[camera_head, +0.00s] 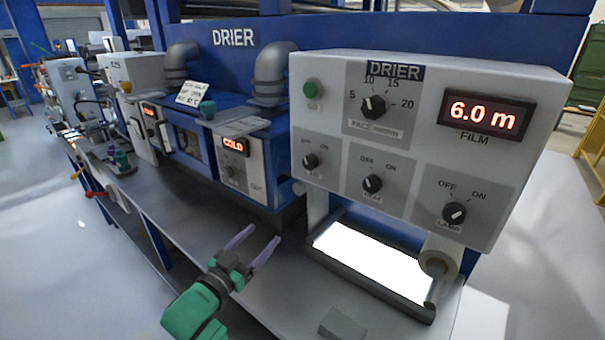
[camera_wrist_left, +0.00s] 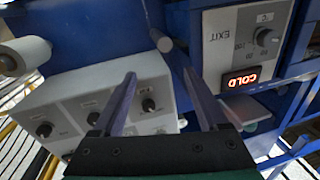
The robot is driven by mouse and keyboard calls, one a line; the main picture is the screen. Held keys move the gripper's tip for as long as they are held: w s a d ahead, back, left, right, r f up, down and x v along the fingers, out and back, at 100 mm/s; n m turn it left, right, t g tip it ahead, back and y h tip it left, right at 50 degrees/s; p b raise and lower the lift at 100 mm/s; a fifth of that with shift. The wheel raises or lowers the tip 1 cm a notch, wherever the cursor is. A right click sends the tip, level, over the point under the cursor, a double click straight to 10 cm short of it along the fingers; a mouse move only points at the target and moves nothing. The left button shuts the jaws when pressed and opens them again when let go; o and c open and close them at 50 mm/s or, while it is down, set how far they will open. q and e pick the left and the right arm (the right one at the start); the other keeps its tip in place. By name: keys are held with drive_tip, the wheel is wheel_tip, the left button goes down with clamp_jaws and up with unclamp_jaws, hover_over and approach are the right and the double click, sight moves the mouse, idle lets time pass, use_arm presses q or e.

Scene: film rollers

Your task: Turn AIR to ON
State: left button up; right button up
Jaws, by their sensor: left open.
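The AIR knob (camera_head: 310,161) is the leftmost of the three lower knobs on the white DRIER panel (camera_head: 545,110). It is small and dark, with OFF and ON marks above it; its pointer is too small to read surely. It also shows in the left wrist view (camera_wrist_left: 148,105), where the panel appears upside down. My left gripper (camera_head: 262,237) is open and empty, below and left of the AIR knob, apart from the panel. In the left wrist view its two fingers (camera_wrist_left: 160,76) stand apart, with the AIR knob seen between them. My right gripper is not in view.
The HEAT knob (camera_head: 373,184) and LAMP knob (camera_head: 454,213) are to the right. A bright light plate (camera_head: 370,262) and a white roller (camera_head: 440,258) are below the panel. A unit reading COLD (camera_head: 234,147) stands to the left. The grey bench top (camera_head: 190,215) there is clear.

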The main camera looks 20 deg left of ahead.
sight(307, 166)
use_arm(q)
wheel_tip(307, 166, up, 9)
drive_tip(key=s+d+m+t+h, duration=0.1)
drive_tip(key=d+m+t+h, duration=0.1)
drive_tip(key=m+t+h, duration=0.3)
drive_tip(key=w+d+r+p, duration=0.1)
drive_tip(key=w+d, duration=0.1)
drive_tip(key=w, duration=0.2)
drive_tip(key=w+d+r+n+g+p, duration=0.1)
drive_tip(key=w+d+r+p, duration=0.1)
drive_tip(key=w, duration=0.2)
drive_tip(key=w+d+r+g+p, duration=0.1)
drive_tip(key=w+r+p, duration=0.1)
drive_tip(key=w, duration=0.2)
drive_tip(key=shift+d+h, duration=0.3)
drive_tip(key=shift+d, duration=0.1)
drive_tip(key=shift+s, duration=0.1)
clamp_jaws()
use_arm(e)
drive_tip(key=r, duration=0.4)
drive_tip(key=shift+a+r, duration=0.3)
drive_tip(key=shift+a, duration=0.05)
